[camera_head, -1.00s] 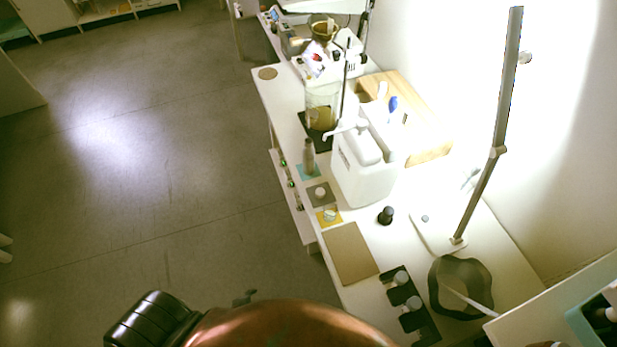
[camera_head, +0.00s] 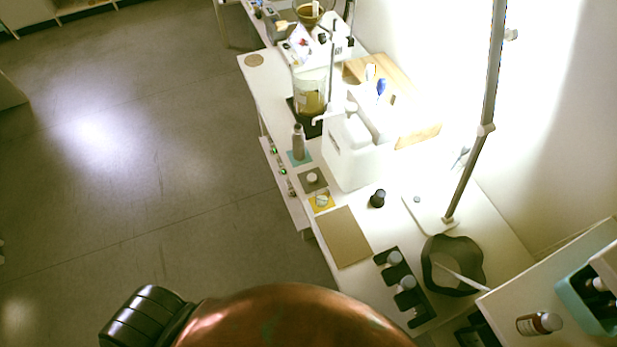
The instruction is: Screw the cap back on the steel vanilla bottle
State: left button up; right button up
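A slim grey metallic bottle (camera_head: 299,143), which looks like the steel bottle, stands upright on a teal mat (camera_head: 290,158) near the table's left edge. Its label and whether its top is covered are too small to tell. A small pale round piece (camera_head: 312,178) lies on a grey square mat (camera_head: 304,186) in front of it. A clear or pale round piece (camera_head: 321,200) is on a yellow mat (camera_head: 314,208). A small black piece (camera_head: 377,198) stands apart to the right. I cannot tell which is the vanilla cap. Neither gripper is in view.
A white jug-like container (camera_head: 355,160) stands right of the metallic bottle, a beaker (camera_head: 309,95) behind it. A brown mat (camera_head: 344,238) lies bare in front. A black rack (camera_head: 421,310) holds capped bottles. A dark wavy bowl (camera_head: 470,246) and a thin stand (camera_head: 480,150) are right.

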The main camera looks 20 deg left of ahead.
aim_at(298, 138)
jog(key=u, duration=1.1)
jog(key=k, duration=0.7)
jog(key=z, duration=1.2)
